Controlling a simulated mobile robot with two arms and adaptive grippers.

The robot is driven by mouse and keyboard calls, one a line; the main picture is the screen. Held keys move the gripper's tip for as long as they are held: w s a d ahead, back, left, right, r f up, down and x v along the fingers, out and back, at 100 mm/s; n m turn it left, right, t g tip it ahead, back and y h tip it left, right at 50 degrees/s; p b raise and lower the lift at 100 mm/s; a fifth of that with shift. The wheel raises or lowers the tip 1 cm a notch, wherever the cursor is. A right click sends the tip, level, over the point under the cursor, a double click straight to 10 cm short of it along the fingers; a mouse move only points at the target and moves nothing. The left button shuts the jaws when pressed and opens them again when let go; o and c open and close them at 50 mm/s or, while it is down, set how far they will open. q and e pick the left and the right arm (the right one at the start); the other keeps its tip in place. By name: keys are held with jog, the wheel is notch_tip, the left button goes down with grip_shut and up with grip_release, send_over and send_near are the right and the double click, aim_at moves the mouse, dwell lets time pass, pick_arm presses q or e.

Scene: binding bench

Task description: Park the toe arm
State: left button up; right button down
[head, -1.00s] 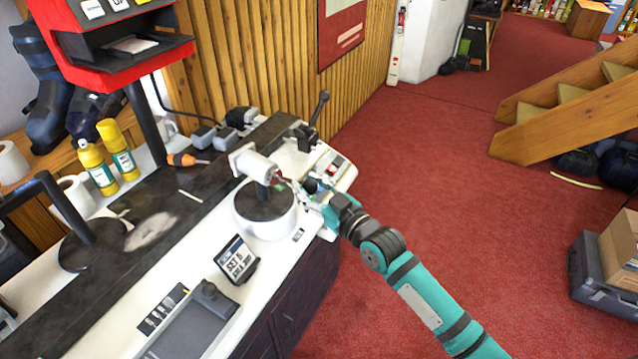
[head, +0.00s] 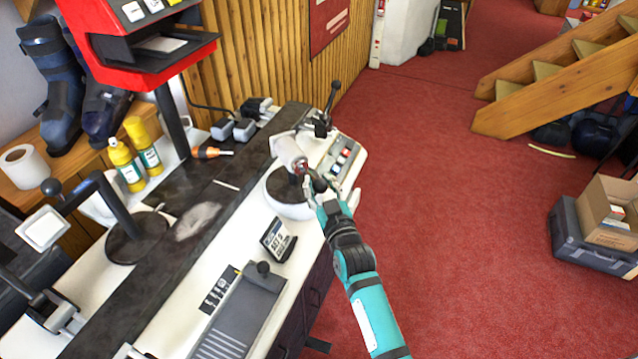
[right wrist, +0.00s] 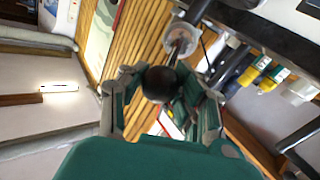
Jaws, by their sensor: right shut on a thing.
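My right gripper (head: 315,192) is shut on this knob at the right side of the base. In the right wrist view the black knob (right wrist: 158,84) sits between the two fingers, with its rod running to a pale ring-shaped part (right wrist: 185,38). My left gripper is not in view.
A second arm with a white square pad (head: 43,228) stands on a dark round base (head: 138,238) at the left. A black lever clamp (head: 322,122) and a switch panel (head: 341,161) are near the knob. A small display (head: 277,240) stands in front.

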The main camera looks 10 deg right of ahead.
jog(key=shift+f, duration=0.15)
jog(key=c, duration=1.3)
grip_release()
jog(key=shift+c, duration=0.2)
jog(key=o, duration=0.5)
jog(key=shift+c, duration=0.2)
jog(key=s+d, duration=0.1)
jog(key=s, duration=1.1)
